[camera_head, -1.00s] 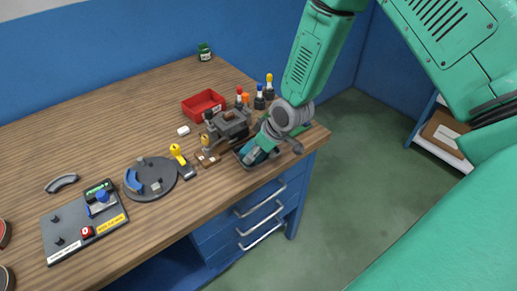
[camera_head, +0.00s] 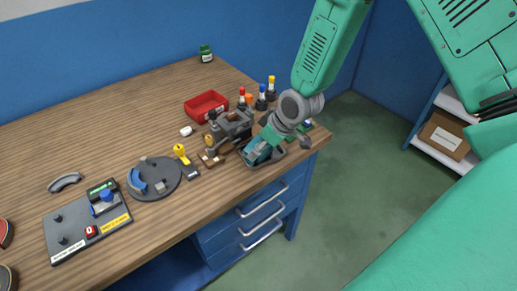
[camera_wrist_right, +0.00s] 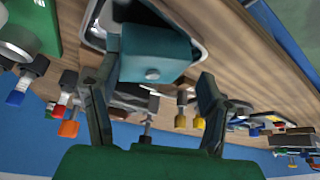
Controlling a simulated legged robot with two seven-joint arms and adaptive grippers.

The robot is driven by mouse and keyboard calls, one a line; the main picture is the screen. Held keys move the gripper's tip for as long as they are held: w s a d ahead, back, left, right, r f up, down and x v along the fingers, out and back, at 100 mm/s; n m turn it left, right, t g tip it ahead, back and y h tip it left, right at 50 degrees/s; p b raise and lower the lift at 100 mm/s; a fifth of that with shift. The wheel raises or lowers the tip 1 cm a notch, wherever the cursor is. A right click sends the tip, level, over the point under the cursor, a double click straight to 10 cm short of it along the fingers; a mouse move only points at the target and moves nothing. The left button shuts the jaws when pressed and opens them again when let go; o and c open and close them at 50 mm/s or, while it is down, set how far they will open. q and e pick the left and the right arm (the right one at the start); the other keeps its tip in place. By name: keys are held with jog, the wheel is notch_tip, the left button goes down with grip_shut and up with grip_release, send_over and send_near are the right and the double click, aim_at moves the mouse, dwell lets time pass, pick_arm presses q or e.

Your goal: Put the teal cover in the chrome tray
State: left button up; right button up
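The teal cover (camera_head: 258,152) sits inside the chrome tray (camera_head: 272,163), which stands near the right front corner of the wooden bench. In the right wrist view the cover (camera_wrist_right: 155,52) is a teal block with a round light knob, and the tray rim (camera_wrist_right: 204,57) shows around it. My right gripper (camera_head: 268,139) is just above the cover. In the wrist view its fingers (camera_wrist_right: 160,62) are spread, one near each side of the cover; whether the left finger touches it is unclear. My left gripper is not in view.
A grey vise (camera_head: 232,125) stands just left of the tray. A red bin (camera_head: 207,105), several coloured-handled tools (camera_head: 262,98), a yellow-handled tool (camera_head: 185,160), a round grey plate (camera_head: 165,188) and a control panel (camera_head: 80,222) share the bench. The back left bench is clear.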

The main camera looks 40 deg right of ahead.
jog(key=s+d+r, duration=0.4)
jog(key=r, duration=0.3)
jog(key=s+a+f+m+g+h, duration=0.1)
jog(key=s+a+f+m+g, duration=0.15)
jog(key=s+f, duration=0.8)
jog(key=s+a+f+m+g+h, duration=0.15)
jog(key=s+a+f, duration=0.25)
jog(key=s+f, duration=0.7)
pick_arm(q)
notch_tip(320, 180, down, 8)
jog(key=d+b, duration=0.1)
jog(key=b, duration=0.7)
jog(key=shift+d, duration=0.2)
pick_arm(e)
jog(key=s+f, duration=0.3)
jog(key=f, duration=0.2)
jog(key=shift+f+g, duration=0.3)
jog(key=shift+f, duration=0.05)
